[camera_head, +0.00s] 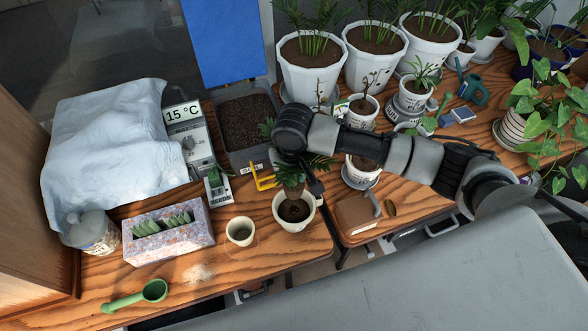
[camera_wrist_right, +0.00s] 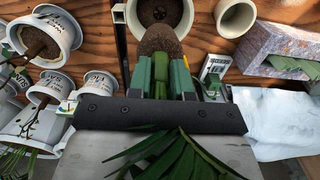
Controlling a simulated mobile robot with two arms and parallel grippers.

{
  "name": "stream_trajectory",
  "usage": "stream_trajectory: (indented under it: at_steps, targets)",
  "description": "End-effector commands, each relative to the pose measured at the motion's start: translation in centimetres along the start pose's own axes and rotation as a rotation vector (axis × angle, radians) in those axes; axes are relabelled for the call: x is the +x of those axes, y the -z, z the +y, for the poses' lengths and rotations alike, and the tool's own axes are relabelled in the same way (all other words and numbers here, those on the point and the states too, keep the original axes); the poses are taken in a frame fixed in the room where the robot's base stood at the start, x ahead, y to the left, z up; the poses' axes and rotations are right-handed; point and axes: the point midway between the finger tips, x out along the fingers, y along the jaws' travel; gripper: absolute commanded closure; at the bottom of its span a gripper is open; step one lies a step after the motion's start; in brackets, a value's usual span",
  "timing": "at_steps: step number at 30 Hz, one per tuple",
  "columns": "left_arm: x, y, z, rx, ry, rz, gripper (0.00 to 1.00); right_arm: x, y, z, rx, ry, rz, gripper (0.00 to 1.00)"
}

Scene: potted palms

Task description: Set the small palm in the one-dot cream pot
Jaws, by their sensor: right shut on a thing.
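My right gripper (camera_wrist_right: 161,80) is shut on the green stem of the small palm (camera_wrist_right: 185,158), with the leaves toward the camera. The palm's brown root ball (camera_wrist_right: 158,44) hangs beyond the fingertips. In the head view my right wrist hides much of the palm (camera_head: 292,174), which is over or at a cream pot (camera_head: 279,212) at the table's front edge. This cream pot (camera_wrist_right: 136,14) has dark soil inside and lies just past the root ball in the wrist view. I cannot tell whether they touch. No dot marks are readable. My left gripper is not in view.
A smaller beige pot (camera_head: 240,231) stands left of the cream pot. A speckled planter (camera_head: 168,236), green scoop (camera_head: 135,296) and soil tray (camera_head: 246,119) are nearby. Several white pots stand behind. A brown dustpan-like thing (camera_head: 356,215) lies right, across a gap between tables.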

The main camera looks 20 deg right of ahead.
Motion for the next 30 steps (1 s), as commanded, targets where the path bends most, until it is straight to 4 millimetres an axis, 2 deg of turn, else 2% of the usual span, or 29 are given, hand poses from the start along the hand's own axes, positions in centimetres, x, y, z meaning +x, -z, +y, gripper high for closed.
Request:
stream_trajectory:
  at_steps: [1, 3, 12, 18, 30]
  targets:
    - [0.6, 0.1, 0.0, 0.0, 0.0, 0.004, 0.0, 1.1, -0.1, 0.0, 0.001, 0.0, -0.003, 1.0]
    - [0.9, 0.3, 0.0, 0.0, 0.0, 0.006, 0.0, 1.9, -0.1, 0.0, 0.001, -0.001, -0.004, 1.0]
    - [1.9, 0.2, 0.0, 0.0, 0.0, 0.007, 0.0, 4.9, 0.0, 0.0, 0.001, 0.0, -0.002, 1.0]
    - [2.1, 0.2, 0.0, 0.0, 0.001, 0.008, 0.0, 5.6, 0.0, 0.0, 0.0, 0.0, -0.001, 1.0]
    - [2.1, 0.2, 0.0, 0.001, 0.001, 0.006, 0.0, 5.7, 0.0, 0.0, 0.0, 0.0, -0.001, 1.0]
